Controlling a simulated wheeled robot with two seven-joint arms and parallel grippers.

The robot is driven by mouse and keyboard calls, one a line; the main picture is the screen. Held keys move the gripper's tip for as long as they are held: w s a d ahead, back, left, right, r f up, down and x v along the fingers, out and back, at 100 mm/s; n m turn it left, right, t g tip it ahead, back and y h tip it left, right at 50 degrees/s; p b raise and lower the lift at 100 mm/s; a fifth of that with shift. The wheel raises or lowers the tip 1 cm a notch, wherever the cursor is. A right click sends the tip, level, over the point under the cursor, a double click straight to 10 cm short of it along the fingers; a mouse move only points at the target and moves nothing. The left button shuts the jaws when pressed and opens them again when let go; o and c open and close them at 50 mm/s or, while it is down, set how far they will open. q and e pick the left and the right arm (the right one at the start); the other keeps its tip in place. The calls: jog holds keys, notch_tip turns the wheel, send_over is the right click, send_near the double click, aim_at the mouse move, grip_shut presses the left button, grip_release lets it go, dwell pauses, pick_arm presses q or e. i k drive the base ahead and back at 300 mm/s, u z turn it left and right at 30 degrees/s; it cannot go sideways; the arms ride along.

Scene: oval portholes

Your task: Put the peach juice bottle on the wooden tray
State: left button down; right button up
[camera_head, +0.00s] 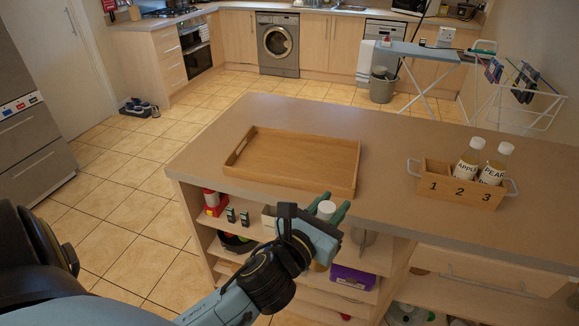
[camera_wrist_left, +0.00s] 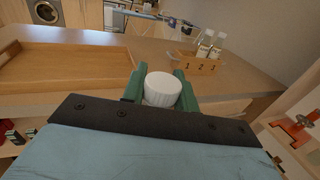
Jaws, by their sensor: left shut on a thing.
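My left gripper (camera_head: 333,212) is shut on a white-capped bottle (camera_head: 326,209), in front of the counter's near edge. Its label is hidden, so I cannot read that it is peach juice. In the left wrist view the white cap (camera_wrist_left: 162,89) shows between the green fingers (camera_wrist_left: 160,88). The wooden tray (camera_head: 300,178) lies empty on the counter, up and to the left of the gripper. It also shows at the left in the left wrist view (camera_wrist_left: 70,82). My right gripper is not in view.
A wooden crate (camera_head: 455,192) numbered 1, 2, 3 stands at the right on the counter (camera_head: 400,150). It holds an apple bottle (camera_head: 468,158) and a pear bottle (camera_head: 495,164); slot 1 looks empty. Shelves below the counter hold several items. The counter between tray and crate is clear.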

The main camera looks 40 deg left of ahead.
aim_at(276, 157)
jog(key=k, duration=1.1)
jog(key=u, duration=0.7)
jog(key=i, duration=1.4)
